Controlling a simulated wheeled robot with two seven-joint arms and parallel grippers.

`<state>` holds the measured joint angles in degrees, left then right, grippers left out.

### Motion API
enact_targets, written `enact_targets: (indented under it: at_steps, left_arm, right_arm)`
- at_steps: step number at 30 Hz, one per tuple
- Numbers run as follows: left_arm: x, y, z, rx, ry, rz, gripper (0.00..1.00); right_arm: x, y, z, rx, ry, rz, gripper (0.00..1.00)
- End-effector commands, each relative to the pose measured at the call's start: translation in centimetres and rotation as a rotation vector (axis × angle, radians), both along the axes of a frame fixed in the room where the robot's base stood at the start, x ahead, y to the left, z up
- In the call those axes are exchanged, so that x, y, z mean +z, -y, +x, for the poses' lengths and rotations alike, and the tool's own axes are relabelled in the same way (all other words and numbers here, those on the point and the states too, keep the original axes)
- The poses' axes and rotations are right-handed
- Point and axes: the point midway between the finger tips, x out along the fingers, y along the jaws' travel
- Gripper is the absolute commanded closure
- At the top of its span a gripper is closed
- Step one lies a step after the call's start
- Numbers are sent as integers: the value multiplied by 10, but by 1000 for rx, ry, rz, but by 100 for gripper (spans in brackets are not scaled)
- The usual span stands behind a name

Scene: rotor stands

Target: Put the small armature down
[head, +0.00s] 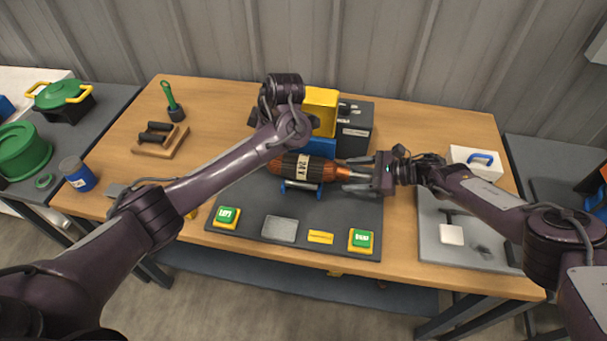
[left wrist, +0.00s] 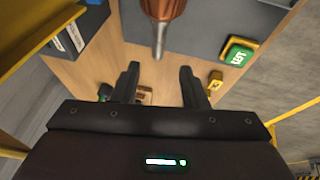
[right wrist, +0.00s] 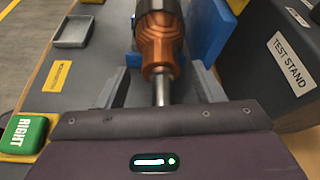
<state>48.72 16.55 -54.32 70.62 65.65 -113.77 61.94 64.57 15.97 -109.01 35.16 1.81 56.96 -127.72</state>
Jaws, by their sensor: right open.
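The armature (head: 318,171), copper-brown with a dark body and a pale label that seems to read 24V, lies level over a blue stand (head: 298,187) on the dark mat. It appears to rest there; the contact is partly hidden. My right gripper (head: 357,178) is open at its right end, and in the right wrist view the steel shaft (right wrist: 162,92) lies between the parted fingers. In the left wrist view my left gripper (left wrist: 158,85) is open and empty, with the other shaft end (left wrist: 159,40) just ahead of the fingertips. The left forearm hides this gripper in the head view.
A black test stand box (head: 356,128) with a yellow part (head: 321,108) stands behind the armature. In front are a green left button (head: 227,215), a grey tray (head: 280,229) and a green right button (head: 361,240). A wooden rack (head: 160,141) stands at the left.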

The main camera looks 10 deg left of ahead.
Motion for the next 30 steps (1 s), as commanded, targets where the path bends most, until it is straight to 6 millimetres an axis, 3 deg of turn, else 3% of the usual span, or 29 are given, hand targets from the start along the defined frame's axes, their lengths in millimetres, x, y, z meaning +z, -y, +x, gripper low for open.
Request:
enact_targets:
  at_steps: [9,15,30]
  left_arm:
    - [0,0,0,-1,0,0,61]
    - [0,0,0,-1,1,0,61]
    - [0,0,0,-1,1,0,61]
  right_arm:
    - [26,63,-4,-3,2,-1,39]
    - [37,90,-6,-1,2,0,39]
    - [40,98,-7,-1,0,0,39]
